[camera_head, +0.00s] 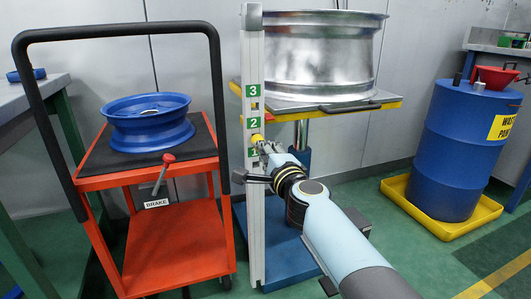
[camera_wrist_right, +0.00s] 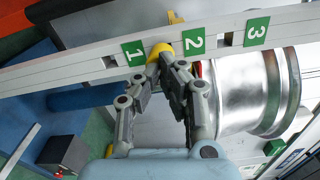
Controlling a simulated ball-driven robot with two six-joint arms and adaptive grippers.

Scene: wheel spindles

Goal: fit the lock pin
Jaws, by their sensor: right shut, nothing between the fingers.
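The lock pin's yellow knob (camera_head: 256,138) shows at the post between the green labels 1 and 2. In the right wrist view the yellow knob (camera_wrist_right: 158,49) sits against the post between the same labels; its shaft is hidden. My right gripper (camera_head: 265,148) is at the front of the post, close to the knob. In the right wrist view the fingertips of my right gripper (camera_wrist_right: 164,64) are together just at the knob, with nothing held between them. I cannot tell whether they touch the knob. My left gripper is out of view.
The pale post (camera_head: 255,215) stands beside a lift platform (camera_head: 290,105) carrying a silver wheel rim (camera_head: 322,60). A red cart (camera_head: 180,245) with a blue rim (camera_head: 147,122) and a brake lever (camera_head: 163,172) is left. A blue drum (camera_head: 465,150) stands right in a yellow tray (camera_head: 435,226).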

